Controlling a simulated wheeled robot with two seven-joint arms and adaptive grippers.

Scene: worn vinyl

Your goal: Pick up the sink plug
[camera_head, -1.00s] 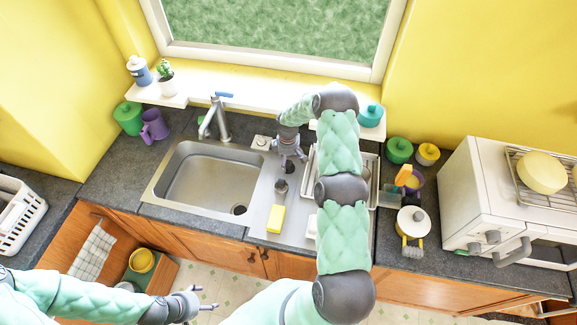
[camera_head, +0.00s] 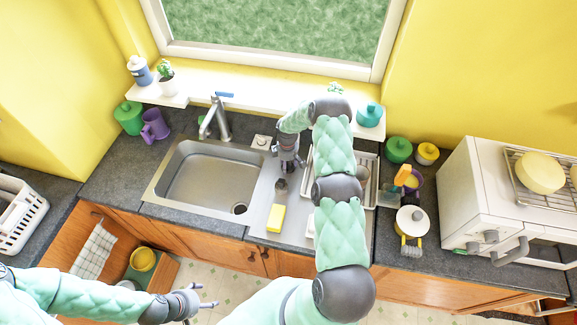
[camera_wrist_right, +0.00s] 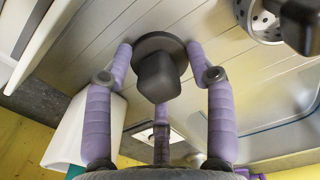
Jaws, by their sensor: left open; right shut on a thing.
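The sink plug (camera_wrist_right: 158,75) is a dark round disc with a blocky knob, seen in the right wrist view. My right gripper (camera_wrist_right: 160,50) is shut on it, with purple fingers on both sides of the disc. In the head view my right gripper (camera_head: 289,168) is over the steel drainboard (camera_head: 262,205), right of the sink basin (camera_head: 205,185). The plug is hard to make out there, and I cannot tell whether it is clear of the surface. My left gripper (camera_head: 205,299) is open and empty, low in front of the cabinets.
A dark-knobbed perforated strainer (camera_wrist_right: 262,22) lies close to the plug. A yellow sponge (camera_head: 275,217) lies nearer the drainboard's front. A dish rack (camera_head: 365,190) stands right, partly behind my right arm. The tap (camera_head: 217,118) is behind the basin, which looks empty.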

